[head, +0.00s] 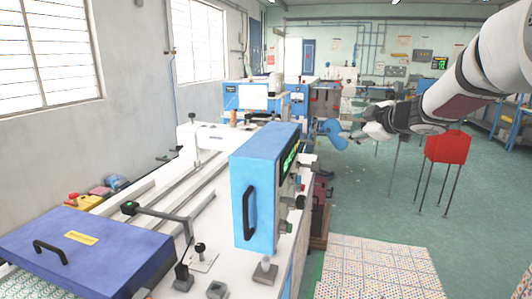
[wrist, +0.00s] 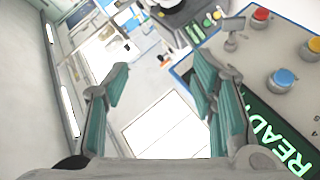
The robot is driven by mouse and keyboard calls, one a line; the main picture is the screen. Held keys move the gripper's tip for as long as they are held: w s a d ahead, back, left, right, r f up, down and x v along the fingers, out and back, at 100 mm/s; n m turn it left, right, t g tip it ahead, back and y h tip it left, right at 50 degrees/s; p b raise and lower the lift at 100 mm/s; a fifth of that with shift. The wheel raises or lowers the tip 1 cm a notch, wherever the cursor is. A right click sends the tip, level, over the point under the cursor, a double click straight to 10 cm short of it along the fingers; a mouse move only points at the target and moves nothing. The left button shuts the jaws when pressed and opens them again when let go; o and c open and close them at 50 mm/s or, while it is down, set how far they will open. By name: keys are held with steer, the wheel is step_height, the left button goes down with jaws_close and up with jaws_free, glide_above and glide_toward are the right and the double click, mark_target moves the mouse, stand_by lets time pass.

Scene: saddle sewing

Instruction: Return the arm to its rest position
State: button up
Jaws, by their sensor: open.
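My arm (head: 462,92) reaches in from the upper right of the head view and stretches left over the floor beside the machine bench. My gripper (head: 352,134) is at its end, small in that view, just right of the blue control box. In the wrist view my gripper (wrist: 160,75) shows two teal-padded fingers spread wide apart. Nothing is between the fingers; the space shows only background. The control panel (wrist: 285,75) with red, blue and yellow buttons and a green READY display is close on the right of the wrist view, beside the right finger.
The blue control box (head: 258,190) stands on the white machine bench (head: 140,205), left of my gripper. A purple-blue cover (head: 85,245) is at lower left. A red stool-like stand (head: 447,147) is below my arm. A dotted pallet (head: 375,270) lies in front. Green floor is open at right.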

steer(key=s+d+r+m+h, duration=0.1)
steer(key=s+r+m+h, duration=0.15)
steer(key=s, duration=0.35)
steer(key=s+d+r+m+g+h, duration=0.1)
steer(key=s+m+h, duration=0.1)
steer(key=s+m, duration=0.3)
steer(key=s+d+r+m+h, duration=0.1)
steer(key=s+m+h, duration=0.15)
steer(key=s, duration=0.45)
steer(key=s+a+f+m+g+y, duration=0.1)
steer(key=s+a+f+g, duration=0.1)
steer(key=s, duration=0.7)
steer(key=s+a+f+m+g+y, duration=0.1)
steer(key=s+a+f+g, duration=0.2)
steer(key=s+a+f, duration=0.2)
steer(key=s+a+f+m+g+y, duration=0.1)
steer(key=s+a+f+m+g, duration=0.1)
steer(key=s+f, duration=0.5)
steer(key=s+a, duration=0.1)
steer(key=s, duration=0.5)
steer(key=shift+s+a, duration=0.25)
steer(key=shift+a, duration=0.1)
